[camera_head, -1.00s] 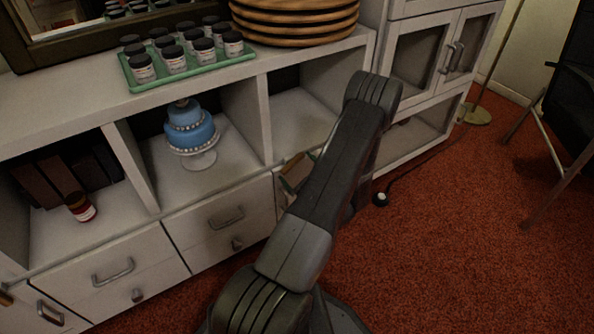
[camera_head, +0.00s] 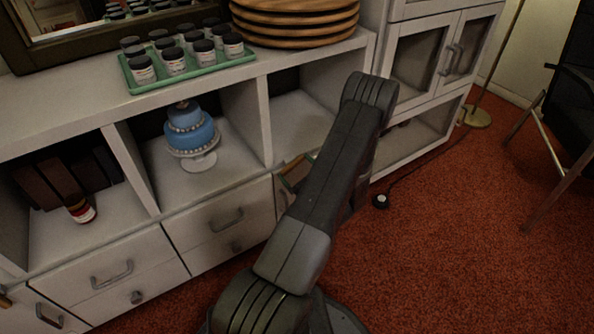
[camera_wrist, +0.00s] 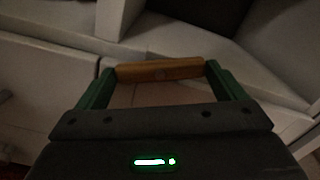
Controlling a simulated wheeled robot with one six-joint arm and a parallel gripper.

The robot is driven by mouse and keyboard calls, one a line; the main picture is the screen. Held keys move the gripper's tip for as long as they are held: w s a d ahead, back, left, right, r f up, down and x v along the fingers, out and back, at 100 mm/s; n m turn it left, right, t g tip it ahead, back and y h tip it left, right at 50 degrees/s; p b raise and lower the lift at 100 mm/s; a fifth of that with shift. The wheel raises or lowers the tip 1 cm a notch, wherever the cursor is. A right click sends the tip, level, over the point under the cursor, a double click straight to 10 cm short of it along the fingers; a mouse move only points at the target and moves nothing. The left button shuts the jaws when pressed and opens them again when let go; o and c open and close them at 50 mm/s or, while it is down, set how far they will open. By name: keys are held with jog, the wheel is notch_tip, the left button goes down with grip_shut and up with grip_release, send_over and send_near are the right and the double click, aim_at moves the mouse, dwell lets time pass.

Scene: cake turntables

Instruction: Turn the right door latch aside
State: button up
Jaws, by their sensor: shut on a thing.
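The right door latch (camera_wrist: 160,70) is a short wooden bar with a round pivot mark at its middle, in front of the white cabinet. In the wrist view my gripper (camera_wrist: 161,76) has one green finger at each end of the bar and is shut on it. The bar lies nearly level in that view. In the head view a small wooden part of the latch (camera_head: 297,169) shows left of my dark arm. My arm hides most of the gripper and the door behind it.
The white cabinet (camera_head: 140,215) has open shelves above drawers. A blue cake (camera_head: 191,131) on a stand sits on a shelf. A green tray (camera_head: 190,80) of jars and a stack of wooden boards (camera_head: 295,22) stand on top.

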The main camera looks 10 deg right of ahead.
jog(key=shift+m, duration=2.2)
jog(key=o, duration=0.7)
jog(key=p+v, duration=0.3)
jog(key=v, duration=1.1)
jog(key=shift+w, duration=0.1)
